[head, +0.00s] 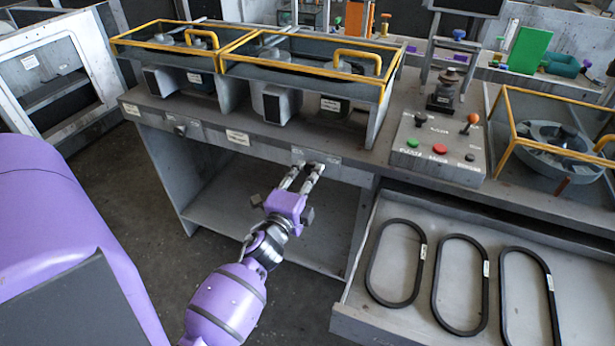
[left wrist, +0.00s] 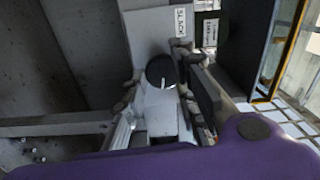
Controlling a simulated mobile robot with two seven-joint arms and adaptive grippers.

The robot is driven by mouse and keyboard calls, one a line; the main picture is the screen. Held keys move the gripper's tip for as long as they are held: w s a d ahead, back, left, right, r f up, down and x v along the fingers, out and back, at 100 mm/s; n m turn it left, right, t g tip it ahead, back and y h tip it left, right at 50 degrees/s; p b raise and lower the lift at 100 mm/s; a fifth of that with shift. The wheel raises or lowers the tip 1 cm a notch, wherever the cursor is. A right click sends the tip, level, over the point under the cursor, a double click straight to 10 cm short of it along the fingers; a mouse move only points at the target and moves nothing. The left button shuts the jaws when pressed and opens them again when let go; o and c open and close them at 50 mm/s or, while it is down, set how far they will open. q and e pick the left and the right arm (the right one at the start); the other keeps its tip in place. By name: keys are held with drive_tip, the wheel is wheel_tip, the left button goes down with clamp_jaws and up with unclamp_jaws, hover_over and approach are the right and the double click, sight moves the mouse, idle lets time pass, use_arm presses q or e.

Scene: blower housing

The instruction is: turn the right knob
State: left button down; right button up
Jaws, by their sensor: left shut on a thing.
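The right knob is a round black dial with a white pointer line, on the front panel of the bench. It shows in the left wrist view (left wrist: 161,71); in the head view my fingertips mostly hide it. My left gripper (head: 309,170) reaches up to the panel from below, with its fingers on either side of the knob, shut on it. The pointer line looks roughly upright in the wrist view. The left knob (head: 180,129) sits farther left on the same panel, clear of my arm. My right gripper is not in view.
An open drawer (head: 352,318) with several black belts juts out at the right. Two yellow-railed housings (head: 305,62) stand on the bench above the panel. A control box (head: 439,148) with buttons and a lever stands to their right. Open floor lies at the left.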

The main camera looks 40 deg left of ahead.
use_arm(q)
drive_tip(key=shift+s+f, duration=0.2)
drive_tip(key=shift+f, duration=0.4)
drive_tip(key=c, duration=1.5)
unclamp_jaws()
drive_tip(key=shift+c, duration=0.2)
drive_tip(key=shift+w+r, duration=0.1)
drive_tip(key=shift+r, duration=0.05)
drive_tip(key=shift+r, duration=0.1)
drive_tip(key=v, duration=1.2)
drive_tip(key=shift+a, duration=0.1)
